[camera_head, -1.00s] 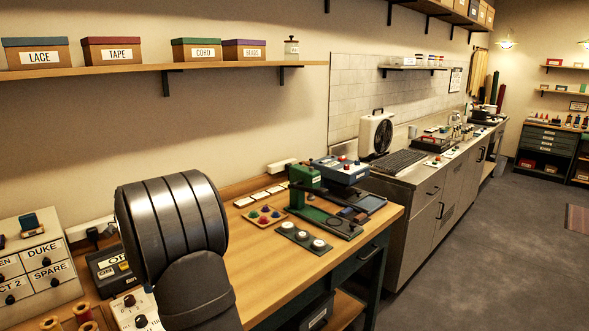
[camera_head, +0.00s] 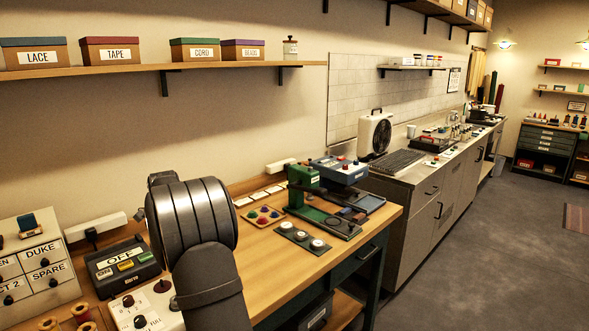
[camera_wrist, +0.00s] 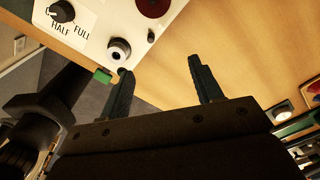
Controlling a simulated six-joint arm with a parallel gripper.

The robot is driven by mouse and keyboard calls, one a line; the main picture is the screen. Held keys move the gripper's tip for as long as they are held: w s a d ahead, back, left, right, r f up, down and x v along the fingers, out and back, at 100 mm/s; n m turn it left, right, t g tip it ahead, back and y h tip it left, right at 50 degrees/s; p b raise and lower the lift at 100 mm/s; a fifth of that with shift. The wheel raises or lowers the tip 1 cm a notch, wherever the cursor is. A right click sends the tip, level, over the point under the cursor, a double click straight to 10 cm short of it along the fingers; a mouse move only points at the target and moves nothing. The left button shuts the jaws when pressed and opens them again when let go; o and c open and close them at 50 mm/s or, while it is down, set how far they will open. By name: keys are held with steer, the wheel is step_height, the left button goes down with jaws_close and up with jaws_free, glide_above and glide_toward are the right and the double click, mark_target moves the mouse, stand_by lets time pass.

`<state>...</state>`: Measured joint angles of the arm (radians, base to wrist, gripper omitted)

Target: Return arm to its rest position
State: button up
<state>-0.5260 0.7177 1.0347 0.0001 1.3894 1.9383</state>
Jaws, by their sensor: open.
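My gripper (camera_wrist: 160,78) shows in the wrist view with its two dark fingers apart and nothing between them. It hangs over the wooden table (camera_wrist: 235,45), close to the edge of a white control box with a knob marked HALF and FULL (camera_wrist: 85,22). The head view shows only my dark metal arm links in front of the table; the gripper is hidden there.
The white control box also stands at the lower left in the head view (camera_head: 158,312), beside a dark box marked OFF (camera_head: 122,262). Thread spools (camera_head: 80,325) stand left. A green press (camera_head: 305,185), a tray of coloured pieces (camera_head: 263,216) and a dark plate with white discs (camera_head: 303,237) lie to the right.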

steer(key=a+f, duration=0.1)
steer(key=a, duration=0.1)
steer(key=a+f, duration=0.1)
steer(key=a, duration=0.1)
steer(key=a+f, duration=0.2)
steer(key=shift+s+f, duration=0.1)
steer(key=shift+s, duration=0.05)
steer(key=shift+d+f, duration=0.1)
steer(key=shift+f, duration=0.55)
steer(key=shift+o, duration=0.4)
